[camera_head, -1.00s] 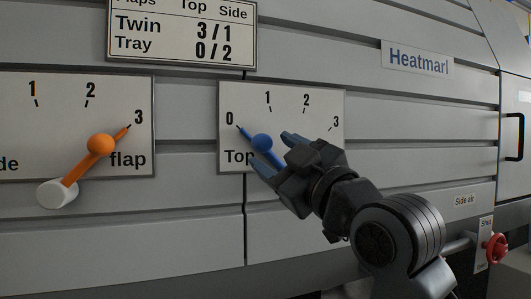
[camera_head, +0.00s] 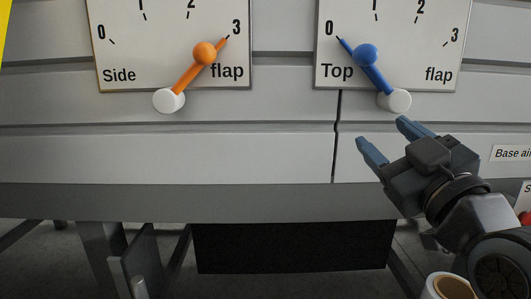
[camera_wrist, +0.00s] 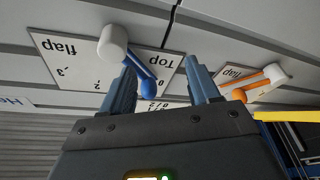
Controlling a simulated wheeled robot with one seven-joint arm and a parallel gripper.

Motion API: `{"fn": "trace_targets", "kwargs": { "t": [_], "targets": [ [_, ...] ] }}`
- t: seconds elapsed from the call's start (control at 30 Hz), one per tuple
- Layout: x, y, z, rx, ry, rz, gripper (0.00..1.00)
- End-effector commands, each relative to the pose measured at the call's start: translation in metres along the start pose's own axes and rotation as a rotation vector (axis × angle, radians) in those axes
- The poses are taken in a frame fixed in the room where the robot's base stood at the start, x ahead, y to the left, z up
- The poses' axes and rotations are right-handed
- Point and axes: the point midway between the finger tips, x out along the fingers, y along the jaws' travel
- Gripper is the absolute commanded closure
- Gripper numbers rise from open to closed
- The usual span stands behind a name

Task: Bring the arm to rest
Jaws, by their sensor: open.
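My gripper (camera_head: 388,137) is open and empty in the head view, in front of the machine's lower panel. It is below and apart from the blue Top flap lever (camera_head: 372,72), whose pointer is at 0 and whose white knob is at its lower right. The orange Side flap lever (camera_head: 194,66) points at 3. In the wrist view my open fingers (camera_wrist: 161,84) show with the blue lever (camera_wrist: 141,74) beyond them, and the orange lever (camera_wrist: 250,84) to the right.
The dial plates (camera_head: 120,45) are on the grey slatted panel (camera_head: 220,155). Under it are a dark opening (camera_head: 290,247) and metal legs (camera_head: 105,255). A tan-and-white roll-like object (camera_head: 449,286) is at the bottom right, near my arm. A yellow edge (camera_head: 5,30) shows at top left.

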Motion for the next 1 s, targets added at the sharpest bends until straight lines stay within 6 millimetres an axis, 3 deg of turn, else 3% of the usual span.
{"fn": "trace_targets", "kwargs": {
  "t": [0.03, 0.2, 0.5, 0.8, 1.0],
  "targets": [
    [-0.013, -0.011, 0.018, 0.035, -0.026, 0.001, 0.39],
    [-0.057, -0.038, 0.065, 0.138, -0.094, 0.019, 0.39],
    [-0.152, -0.08, 0.127, 0.278, -0.217, 0.052, 0.39],
    [-0.259, -0.11, 0.16, 0.373, -0.337, 0.074, 0.39],
    [-0.331, -0.121, 0.164, 0.416, -0.413, 0.077, 0.39]
  ]
}}
